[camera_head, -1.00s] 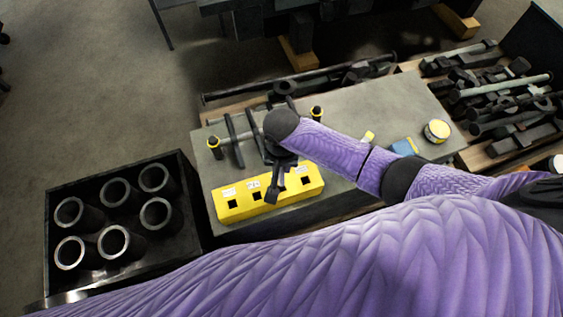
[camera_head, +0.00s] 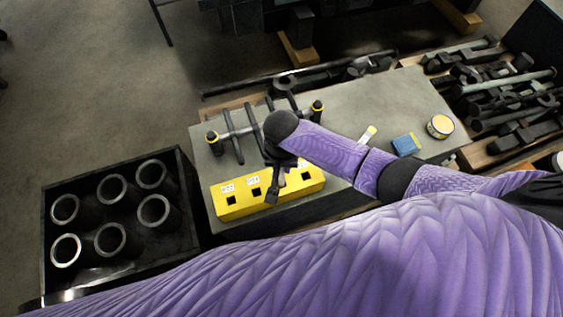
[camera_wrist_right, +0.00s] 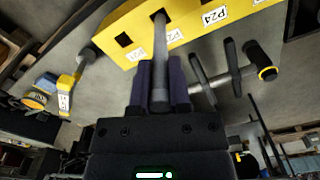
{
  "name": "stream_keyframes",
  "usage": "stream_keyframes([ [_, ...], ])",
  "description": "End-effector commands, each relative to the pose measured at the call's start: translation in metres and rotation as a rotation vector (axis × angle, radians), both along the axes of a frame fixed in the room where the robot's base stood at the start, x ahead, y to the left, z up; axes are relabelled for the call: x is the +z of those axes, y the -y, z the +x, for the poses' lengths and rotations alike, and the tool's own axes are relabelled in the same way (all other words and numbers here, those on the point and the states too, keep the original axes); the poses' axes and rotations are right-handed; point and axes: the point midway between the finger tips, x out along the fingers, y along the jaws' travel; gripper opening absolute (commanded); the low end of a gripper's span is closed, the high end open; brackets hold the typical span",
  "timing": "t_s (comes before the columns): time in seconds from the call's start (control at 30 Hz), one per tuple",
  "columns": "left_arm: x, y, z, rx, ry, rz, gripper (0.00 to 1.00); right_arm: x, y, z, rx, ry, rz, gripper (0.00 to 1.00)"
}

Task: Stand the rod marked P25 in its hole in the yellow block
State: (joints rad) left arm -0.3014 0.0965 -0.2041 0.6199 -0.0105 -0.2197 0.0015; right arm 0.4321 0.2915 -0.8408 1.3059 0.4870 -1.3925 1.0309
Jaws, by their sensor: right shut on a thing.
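The yellow block (camera_head: 240,207) lies along the front of the grey bench top, with square holes and white labels. In the right wrist view the yellow block (camera_wrist_right: 188,17) has a label reading P24; the label beside the rod is partly hidden. My right gripper (camera_head: 272,186) is over the block, hiding part of it. It is shut on a grey rod (camera_wrist_right: 160,50), whose far end reaches the hole left of P24 in the wrist view. I cannot tell whether the tip is inside. The rod's own marking does not show. My left gripper is not in view.
More dark rods (camera_head: 233,138) rest on a rack with yellow-ringed ends (camera_head: 317,107) behind the block. A blue box (camera_head: 406,145) and a yellow tin (camera_head: 440,126) stand to the right. A black crate (camera_head: 188,205) of cylinders is at the left.

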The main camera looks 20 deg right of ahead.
Motion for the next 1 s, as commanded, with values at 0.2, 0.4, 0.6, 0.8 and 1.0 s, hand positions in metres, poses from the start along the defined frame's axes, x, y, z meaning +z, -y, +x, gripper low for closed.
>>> stream_keyframes([
  [0.2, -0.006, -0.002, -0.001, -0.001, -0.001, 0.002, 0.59, -0.009, 0.0, 0.0, -0.001, 0.0, -0.001, 0.0],
  [0.4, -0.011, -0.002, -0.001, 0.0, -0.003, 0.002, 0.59, -0.016, 0.0, 0.0, -0.001, 0.001, 0.0, 0.0],
  [0.6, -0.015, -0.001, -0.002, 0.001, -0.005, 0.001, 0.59, -0.023, 0.0, 0.0, -0.001, 0.0, 0.0, 0.0],
  [0.8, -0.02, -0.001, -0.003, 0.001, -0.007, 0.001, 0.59, -0.03, 0.0, 0.0, -0.001, 0.0, 0.0, 0.0],
  [1.0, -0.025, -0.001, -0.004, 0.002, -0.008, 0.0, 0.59, -0.037, 0.0, 0.0, -0.001, 0.0, 0.001, 0.0],
])
